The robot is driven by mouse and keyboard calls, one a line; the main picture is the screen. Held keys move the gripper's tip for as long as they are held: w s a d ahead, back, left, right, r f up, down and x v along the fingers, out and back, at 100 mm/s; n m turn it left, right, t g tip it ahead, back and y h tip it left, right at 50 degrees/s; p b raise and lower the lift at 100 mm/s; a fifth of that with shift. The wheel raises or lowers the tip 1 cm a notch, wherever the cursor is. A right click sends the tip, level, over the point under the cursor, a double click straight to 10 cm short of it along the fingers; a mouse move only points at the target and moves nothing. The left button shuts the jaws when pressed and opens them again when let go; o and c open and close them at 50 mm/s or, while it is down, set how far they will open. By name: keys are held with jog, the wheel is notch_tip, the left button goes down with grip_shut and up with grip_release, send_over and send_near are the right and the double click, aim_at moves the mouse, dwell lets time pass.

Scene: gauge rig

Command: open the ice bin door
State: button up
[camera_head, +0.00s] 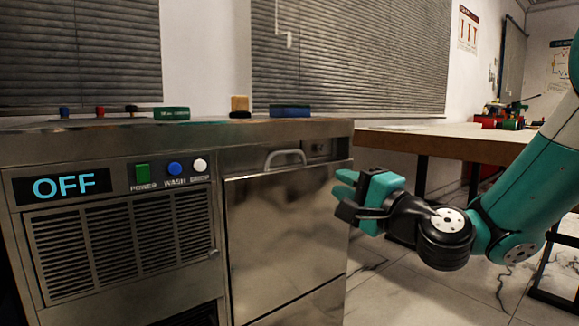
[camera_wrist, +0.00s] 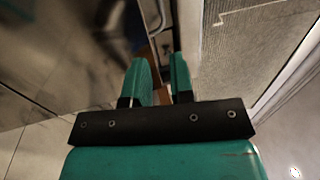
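The ice bin door (camera_head: 284,236) is a steel panel on the right half of the metal machine, and it looks shut. Its curved bar handle (camera_head: 285,158) is at the door's top edge. In the wrist view the handle (camera_wrist: 154,18) shows at the top, ahead of the fingers and a little left. My gripper (camera_head: 343,190) is in front of the door's right side, right of the handle and lower in the picture. In the wrist view its two green fingers (camera_wrist: 162,75) stand apart with a narrow gap and nothing between them.
The machine's left half has an OFF display (camera_head: 64,186), a vent grille (camera_head: 122,245) and green, blue and white buttons. A wooden table (camera_head: 450,140) stands behind on the right.

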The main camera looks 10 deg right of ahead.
aim_at(286, 153)
jog(key=p+x, duration=0.5)
jog(key=x, duration=1.1)
jog(key=shift+w+a+r, duration=0.15)
jog(key=shift+w+a, duration=0.05)
jog(key=shift+a, duration=0.05)
grip_shut()
